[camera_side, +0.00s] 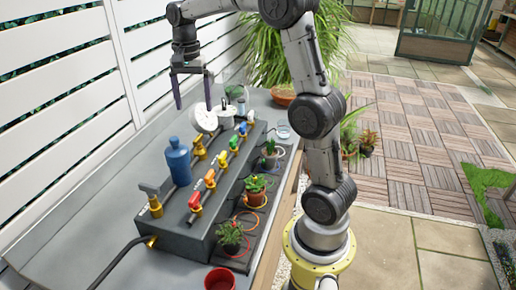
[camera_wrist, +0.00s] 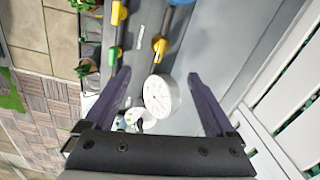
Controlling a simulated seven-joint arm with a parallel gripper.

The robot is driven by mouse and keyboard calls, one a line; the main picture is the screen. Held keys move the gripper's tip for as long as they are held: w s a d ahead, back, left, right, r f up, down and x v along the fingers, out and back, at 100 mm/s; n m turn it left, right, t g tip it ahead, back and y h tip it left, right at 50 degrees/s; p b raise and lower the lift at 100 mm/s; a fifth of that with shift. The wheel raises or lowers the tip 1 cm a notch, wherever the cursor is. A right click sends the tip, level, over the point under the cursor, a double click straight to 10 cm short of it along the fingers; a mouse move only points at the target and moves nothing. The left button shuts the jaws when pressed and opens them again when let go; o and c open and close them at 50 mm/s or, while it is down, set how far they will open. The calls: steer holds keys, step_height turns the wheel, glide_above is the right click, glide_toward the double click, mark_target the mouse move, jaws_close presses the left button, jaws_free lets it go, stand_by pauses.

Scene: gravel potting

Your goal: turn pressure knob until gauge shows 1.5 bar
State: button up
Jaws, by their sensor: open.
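A round white pressure gauge (camera_side: 205,120) stands at the far end of the grey manifold block. It also shows in the wrist view (camera_wrist: 161,96), face partly visible; its reading is too small to tell. My gripper (camera_side: 193,108) is open and empty, pointing down above the far end of the block. In the wrist view my gripper (camera_wrist: 158,73) has one finger on each side of the gauge in the picture, with no contact visible. A yellow brass fitting (camera_side: 200,149) sits beside the gauge and shows in the wrist view (camera_wrist: 160,48). I cannot tell which part is the pressure knob.
Several coloured valves, including a red one (camera_side: 210,179), line the block. Potted plants, one in a terracotta pot (camera_side: 256,196), stand along the right side. A white slatted fence (camera_side: 60,100) borders the left.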

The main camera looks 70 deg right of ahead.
steer(key=s+a+r+n+t, duration=0.2)
steer(key=s+a+r+n, duration=0.2)
steer(key=s+a+r, duration=0.6)
steer(key=s+a+f+n+t, duration=0.1)
steer(key=s+a+f+n, duration=0.2)
steer(key=s+f+n, duration=0.2)
steer(key=s+a+f+n+t, duration=0.1)
steer(key=s+a+f+n, duration=0.2)
steer(key=s+n, duration=0.3)
steer(key=shift+s+a+f+t, duration=0.25)
steer(key=shift+s+f+t, duration=0.15)
steer(key=shift+s+f, duration=0.55)
stand_by(1.1)
steer(key=shift+w+f+n+t, duration=0.4)
steer(key=shift+w+f, duration=0.2)
steer(key=shift+f, duration=0.15)
